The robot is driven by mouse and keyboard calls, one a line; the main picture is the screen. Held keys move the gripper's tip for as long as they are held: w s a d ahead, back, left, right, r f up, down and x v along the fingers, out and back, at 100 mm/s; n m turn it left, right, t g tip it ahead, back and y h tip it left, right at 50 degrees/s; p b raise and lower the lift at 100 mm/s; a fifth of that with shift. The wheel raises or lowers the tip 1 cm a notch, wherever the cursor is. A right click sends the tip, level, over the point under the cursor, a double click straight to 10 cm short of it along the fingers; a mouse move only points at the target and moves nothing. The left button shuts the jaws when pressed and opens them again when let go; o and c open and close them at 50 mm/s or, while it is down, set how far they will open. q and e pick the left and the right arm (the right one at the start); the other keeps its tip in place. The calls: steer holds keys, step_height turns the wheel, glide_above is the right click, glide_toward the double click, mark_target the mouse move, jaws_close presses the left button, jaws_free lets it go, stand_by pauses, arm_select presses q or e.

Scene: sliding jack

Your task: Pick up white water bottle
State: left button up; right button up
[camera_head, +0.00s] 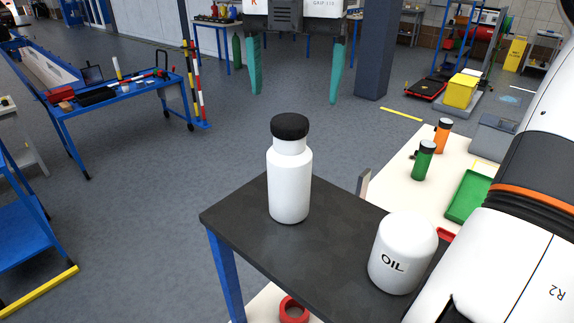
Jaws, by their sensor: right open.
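My right gripper (295,100) is at the top of the view, fingers pointing down. Its two teal fingers are wide apart, with nothing between them. In the picture it is above the bottle's cap and apart from it; how far beyond the bottle it is I cannot tell. My left gripper is not in view.
A white container marked OIL (400,255) stands right of the bottle, close to my right arm. A pale table (400,180) behind holds a green bottle (423,160), an orange bottle (442,135) and a green tray (468,197).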

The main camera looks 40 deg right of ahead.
mark_target(290, 144)
step_height(290, 144, down, 4)
steer(key=shift+s+f+p, duration=0.1)
steer(key=shift+s+p, duration=0.05)
steer(key=shift+p, duration=0.25)
steer(key=shift+d+f, duration=0.15)
steer(key=shift+f, duration=0.1)
steer(key=f+p, duration=0.1)
steer(key=a+f+p, duration=0.1)
steer(key=shift+a+f, duration=0.1)
steer(key=shift+f, duration=0.2)
steer(key=shift+w+f, duration=0.2)
steer(key=shift+f, duration=1.1)
steer(key=shift+c, duration=1.1)
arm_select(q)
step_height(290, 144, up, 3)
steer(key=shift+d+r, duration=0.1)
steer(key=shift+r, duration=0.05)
arm_select(e)
steer(key=c, duration=1.2)
steer(key=shift+c, duration=0.2)
